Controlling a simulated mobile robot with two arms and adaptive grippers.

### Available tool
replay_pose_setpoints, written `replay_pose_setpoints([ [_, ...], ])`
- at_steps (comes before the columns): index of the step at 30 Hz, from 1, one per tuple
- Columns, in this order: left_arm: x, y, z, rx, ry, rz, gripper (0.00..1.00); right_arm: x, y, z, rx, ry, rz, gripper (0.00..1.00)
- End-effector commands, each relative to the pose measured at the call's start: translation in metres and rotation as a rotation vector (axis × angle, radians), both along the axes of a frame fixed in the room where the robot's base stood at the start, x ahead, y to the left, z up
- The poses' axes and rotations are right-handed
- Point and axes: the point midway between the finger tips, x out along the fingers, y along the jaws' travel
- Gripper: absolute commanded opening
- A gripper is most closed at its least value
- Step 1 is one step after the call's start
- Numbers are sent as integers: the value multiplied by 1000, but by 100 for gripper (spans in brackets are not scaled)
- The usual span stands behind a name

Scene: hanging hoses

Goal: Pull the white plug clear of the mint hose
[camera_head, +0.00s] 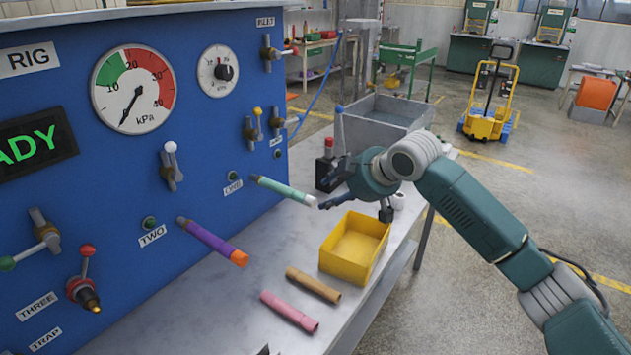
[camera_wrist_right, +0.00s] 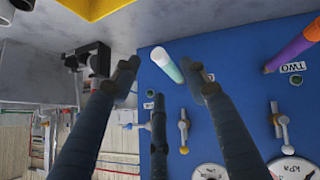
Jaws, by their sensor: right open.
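The mint hose (camera_head: 280,188) sticks out from the blue panel by the ONE label, and the white plug (camera_head: 312,201) sits in its free end. My right gripper (camera_head: 328,192) is open, its fingers pointing left at the plug. In the right wrist view the plug (camera_wrist_right: 158,55) and the mint hose (camera_wrist_right: 171,71) show between and beyond the spread fingertips of my right gripper (camera_wrist_right: 160,68). I see no finger closed on the plug; whether one touches it I cannot tell. My left gripper is not in view.
A purple hose (camera_head: 208,239) with an orange end hangs by the TWO label. A yellow bin (camera_head: 341,268) stands on the grey bench below my right gripper. A tan tube (camera_head: 313,285) and a pink tube (camera_head: 289,311) lie nearby. A black block (camera_head: 327,174) with a red top stands behind the plug.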

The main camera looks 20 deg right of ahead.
Motion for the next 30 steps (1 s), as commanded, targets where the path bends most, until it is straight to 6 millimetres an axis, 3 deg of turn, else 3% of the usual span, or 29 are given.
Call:
replay_pose_setpoints([
  [2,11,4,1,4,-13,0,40,2,-1,1,0,-1,-2,44],
  [5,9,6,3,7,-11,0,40,7,0,-3,0,-1,-3,44],
  [12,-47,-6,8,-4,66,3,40,33,12,-30,2,2,-2,44],
  [15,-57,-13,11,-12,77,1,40,46,16,-43,3,1,-3,44],
  [19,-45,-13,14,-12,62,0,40,60,22,-57,0,1,-2,44],
  [25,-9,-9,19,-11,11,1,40,72,25,-70,0,-1,-2,44],
  [30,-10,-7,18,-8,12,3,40,74,26,-72,-2,-2,-1,44],
])
